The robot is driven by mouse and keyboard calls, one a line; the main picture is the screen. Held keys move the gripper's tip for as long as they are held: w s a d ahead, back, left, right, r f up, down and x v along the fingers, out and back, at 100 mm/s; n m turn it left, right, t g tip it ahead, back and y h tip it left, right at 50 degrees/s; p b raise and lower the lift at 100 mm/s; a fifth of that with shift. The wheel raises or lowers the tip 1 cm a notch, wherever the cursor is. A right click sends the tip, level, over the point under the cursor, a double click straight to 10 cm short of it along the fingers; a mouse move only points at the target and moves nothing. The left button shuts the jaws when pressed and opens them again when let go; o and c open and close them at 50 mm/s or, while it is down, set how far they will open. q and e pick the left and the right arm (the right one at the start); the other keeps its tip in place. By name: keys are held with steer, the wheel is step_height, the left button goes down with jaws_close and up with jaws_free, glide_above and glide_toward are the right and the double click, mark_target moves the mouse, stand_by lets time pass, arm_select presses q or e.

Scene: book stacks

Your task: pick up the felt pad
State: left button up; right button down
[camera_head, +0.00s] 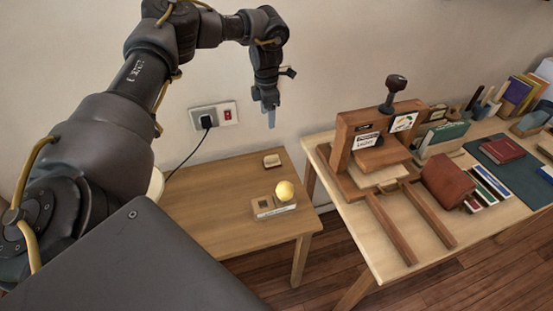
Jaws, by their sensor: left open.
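I cannot tell for sure which thing is the felt pad. A pale flat pad (381,178) lies under the wooden press (343,140) on the larger table. A flat dark green mat (535,182) lies at that table's right. My left gripper (271,115) hangs fingers down in front of the wall, above the small table's back edge. It is open, seen nearly edge-on, with nothing visible in it. My right gripper is out of view.
A yellow ball (285,191) sits on a small tan holder (268,209) on the small table. A cord runs from the wall outlet (213,115) behind that table. The larger table (400,272) holds a brown block (448,180) and several books. The small table's left part is clear.

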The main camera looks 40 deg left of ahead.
arm_select(q)
steer(key=f+b, duration=0.3)
steer(key=f, duration=0.1)
steer(key=w+f+b, duration=0.1)
steer(key=f+b, duration=0.4)
steer(key=f, duration=0.2)
steer(key=shift+w+d+f+b, duration=0.2)
steer(key=shift+w+f+b, duration=0.15)
steer(key=shift+w+b, duration=0.05)
glide_above(272, 156)
step_height(272, 156, down, 4)
steer(key=shift+s+d+f, duration=0.15)
steer(key=shift+f, duration=0.45)
step_height(272, 156, down, 5)
steer(key=shift+r+p, duration=0.1)
steer(key=shift+p, duration=0.25)
steer(key=shift+c, duration=0.7)
steer(key=c, duration=1)
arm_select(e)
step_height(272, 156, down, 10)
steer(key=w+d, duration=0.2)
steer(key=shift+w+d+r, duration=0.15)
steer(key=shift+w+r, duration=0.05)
arm_select(q)
steer(key=shift+r, duration=0.1)
